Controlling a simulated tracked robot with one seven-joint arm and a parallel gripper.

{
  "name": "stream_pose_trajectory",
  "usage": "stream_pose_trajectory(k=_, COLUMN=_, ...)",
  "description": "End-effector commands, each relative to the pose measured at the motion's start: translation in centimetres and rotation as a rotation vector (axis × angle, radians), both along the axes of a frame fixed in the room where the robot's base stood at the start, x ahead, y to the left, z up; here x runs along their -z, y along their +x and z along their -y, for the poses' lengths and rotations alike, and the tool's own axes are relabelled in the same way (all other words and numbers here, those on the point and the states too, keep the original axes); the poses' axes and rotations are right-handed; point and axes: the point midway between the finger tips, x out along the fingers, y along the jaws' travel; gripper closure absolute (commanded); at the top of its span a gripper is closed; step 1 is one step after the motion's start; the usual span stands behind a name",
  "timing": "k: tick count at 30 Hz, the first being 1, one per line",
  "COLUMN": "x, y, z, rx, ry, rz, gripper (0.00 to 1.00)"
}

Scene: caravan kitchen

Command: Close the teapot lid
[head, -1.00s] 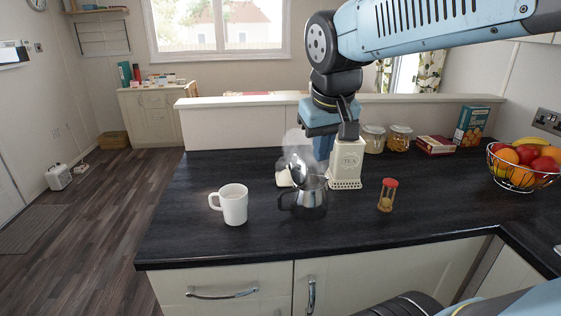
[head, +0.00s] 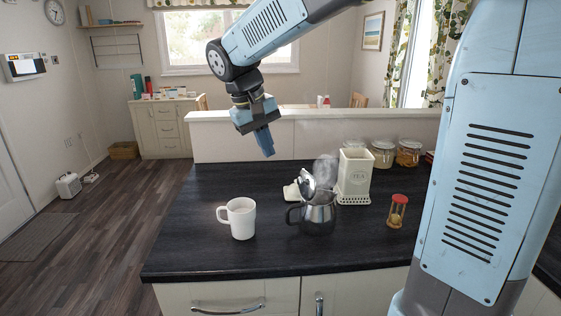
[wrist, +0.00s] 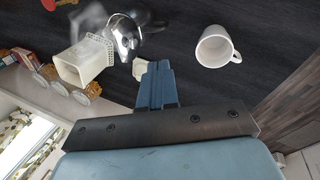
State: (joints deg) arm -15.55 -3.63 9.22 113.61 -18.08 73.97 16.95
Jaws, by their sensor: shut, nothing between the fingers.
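A steel teapot (head: 318,215) with a dark handle on its left stands on the dark worktop. Its lid (head: 308,182) is tilted up, open, and steam rises by it. In the wrist view the shiny lid (wrist: 124,36) shows above and left of my fingers. My gripper (head: 265,145) is shut and empty, raised above the worktop, behind and to the left of the teapot and apart from it. The closed fingers also show in the wrist view (wrist: 157,85).
A white mug (head: 241,219) stands left of the teapot. Glass jars (head: 383,154) stand at the back. A low partition (head: 240,140) edges the worktop.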

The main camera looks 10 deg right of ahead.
Motion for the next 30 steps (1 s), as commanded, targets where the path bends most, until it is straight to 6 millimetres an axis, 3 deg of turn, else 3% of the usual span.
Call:
stream_pose_trajectory(k=17, x=9.1, y=0.6, z=2.8, rx=0.000, ry=0.000, rz=-0.003, gripper=1.00)
stream_pose_trajectory(k=24, x=9.3, y=1.4, z=5.7, rx=0.001, ry=0.001, rz=0.000, gripper=1.00)
stream_pose_trajectory(k=30, x=9.4, y=1.6, z=6.6, rx=0.000, ry=0.001, rz=0.001, gripper=1.00)
